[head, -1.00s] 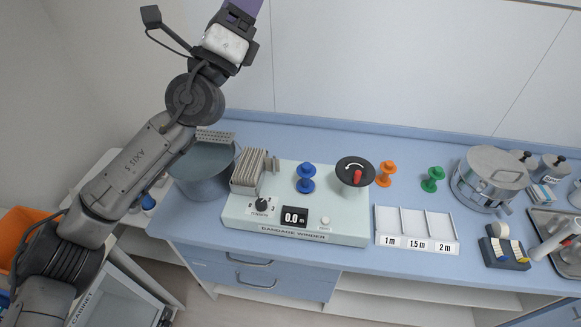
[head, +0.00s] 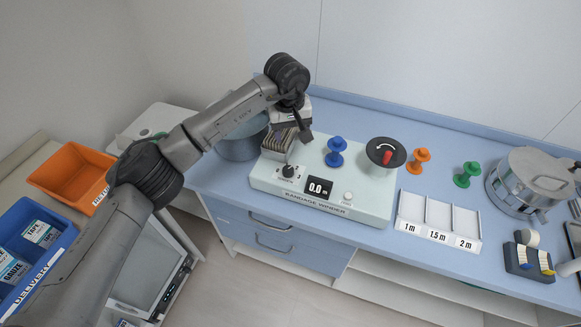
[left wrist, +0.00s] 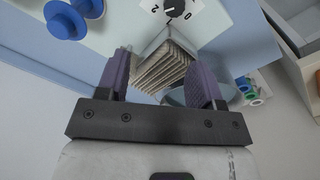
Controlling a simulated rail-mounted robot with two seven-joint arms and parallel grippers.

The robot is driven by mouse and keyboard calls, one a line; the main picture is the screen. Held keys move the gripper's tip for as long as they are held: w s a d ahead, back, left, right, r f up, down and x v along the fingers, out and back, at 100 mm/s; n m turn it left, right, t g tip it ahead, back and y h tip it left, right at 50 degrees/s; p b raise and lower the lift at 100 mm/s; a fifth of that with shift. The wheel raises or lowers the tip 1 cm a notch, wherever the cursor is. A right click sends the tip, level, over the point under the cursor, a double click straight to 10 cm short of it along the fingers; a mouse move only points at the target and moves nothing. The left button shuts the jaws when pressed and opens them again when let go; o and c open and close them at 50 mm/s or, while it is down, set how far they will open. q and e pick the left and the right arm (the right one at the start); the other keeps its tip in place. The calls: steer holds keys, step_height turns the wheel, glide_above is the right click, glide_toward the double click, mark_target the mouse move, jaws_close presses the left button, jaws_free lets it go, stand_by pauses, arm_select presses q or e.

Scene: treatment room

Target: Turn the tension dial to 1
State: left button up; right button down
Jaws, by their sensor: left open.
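The tension dial (head: 288,171) is a black knob on a white scale plate at the front left of the pale green bandage winder (head: 375,206). The dial also shows at the top edge of the left wrist view (left wrist: 174,7), partly cut off, with 2 and 0 readable beside it; I cannot tell its exact setting. My left gripper (head: 298,133) is above the winder's back left, over the beige ribbed stack (head: 278,144), behind the dial and apart from it. In the left wrist view its purple fingers (left wrist: 162,80) are apart, with the stack beyond them.
A blue spool (head: 336,152) and a crank disc with a red handle (head: 386,153) stand on the winder right of the dial. A grey pot (head: 242,140) stands at its left. The display (head: 318,188) reads 0.0 m. Orange and green spools are farther right.

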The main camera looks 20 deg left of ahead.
mark_target(288, 169)
arm_select(q)
steer(key=f+m, duration=0.1)
steer(key=f, duration=0.3)
steer(key=f+m, duration=0.1)
steer(key=f, duration=0.3)
steer(key=s+f, duration=0.1)
steer(key=f, duration=0.3)
steer(key=shift+s+a+f+m+g, duration=0.1)
steer(key=shift+a+f+m+g, duration=0.05)
steer(key=shift+a+m+g, duration=0.2)
steer(key=shift+f, duration=0.75)
steer(key=c, duration=0.9)
steer(key=shift+b, duration=0.3)
